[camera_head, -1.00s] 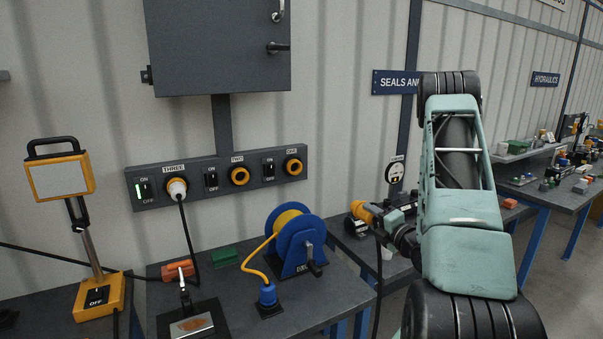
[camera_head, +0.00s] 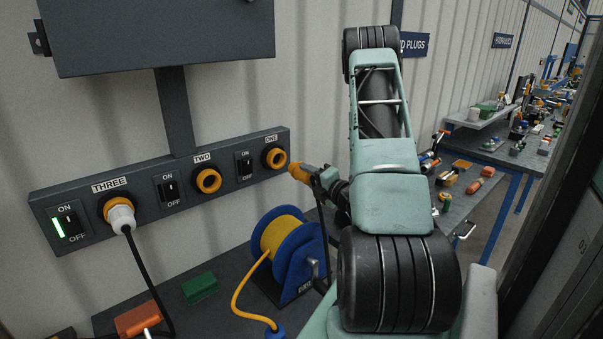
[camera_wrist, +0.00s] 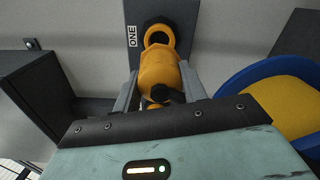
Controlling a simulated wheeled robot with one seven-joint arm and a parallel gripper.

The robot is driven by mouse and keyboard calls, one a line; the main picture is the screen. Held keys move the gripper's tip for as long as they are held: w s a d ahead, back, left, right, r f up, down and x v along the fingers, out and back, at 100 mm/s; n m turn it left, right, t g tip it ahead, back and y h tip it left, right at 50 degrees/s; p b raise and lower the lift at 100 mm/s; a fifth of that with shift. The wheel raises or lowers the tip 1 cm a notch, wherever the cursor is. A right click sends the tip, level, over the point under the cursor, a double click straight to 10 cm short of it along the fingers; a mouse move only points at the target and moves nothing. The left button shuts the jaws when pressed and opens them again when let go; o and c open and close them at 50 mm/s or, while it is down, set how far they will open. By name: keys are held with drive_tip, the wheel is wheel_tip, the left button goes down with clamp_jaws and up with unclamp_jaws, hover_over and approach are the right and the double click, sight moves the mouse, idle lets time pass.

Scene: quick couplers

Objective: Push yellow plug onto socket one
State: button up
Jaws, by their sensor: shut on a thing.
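My gripper (camera_head: 318,183) is shut on the yellow plug (camera_head: 299,172), which points left toward the wall panel. The yellow plug (camera_wrist: 160,72) also shows between the fingers in the wrist view. Socket one (camera_head: 275,157), an orange ring with a dark opening, is at the right end of the panel under the label ONE. In the head view a small gap shows between plug and socket. In the wrist view the socket ring (camera_wrist: 160,35) is just beyond the plug's front end, which overlaps its lower edge; I cannot tell there whether they touch.
Socket two (camera_head: 208,181) is empty. Socket three (camera_head: 118,211) holds a white plug with a black cable; its switch glows green. A blue cable reel (camera_head: 287,255) stands on the bench below. A dark cabinet (camera_head: 155,32) hangs above the panel.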

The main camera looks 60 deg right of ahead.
sight(290, 166)
drive_tip(key=shift+s+f+b, duration=0.1)
drive_tip(key=shift+b, duration=0.7)
drive_tip(key=shift+w, duration=0.3)
drive_tip(key=b+x, duration=0.1)
drive_tip(key=x, duration=0.4)
drive_tip(key=shift+s, duration=0.1)
drive_tip(key=shift+d, duration=0.1)
drive_tip(key=shift+x, duration=1.95)
idle(1.1)
drive_tip(key=o, duration=0.9)
drive_tip(key=shift+s, duration=0.1)
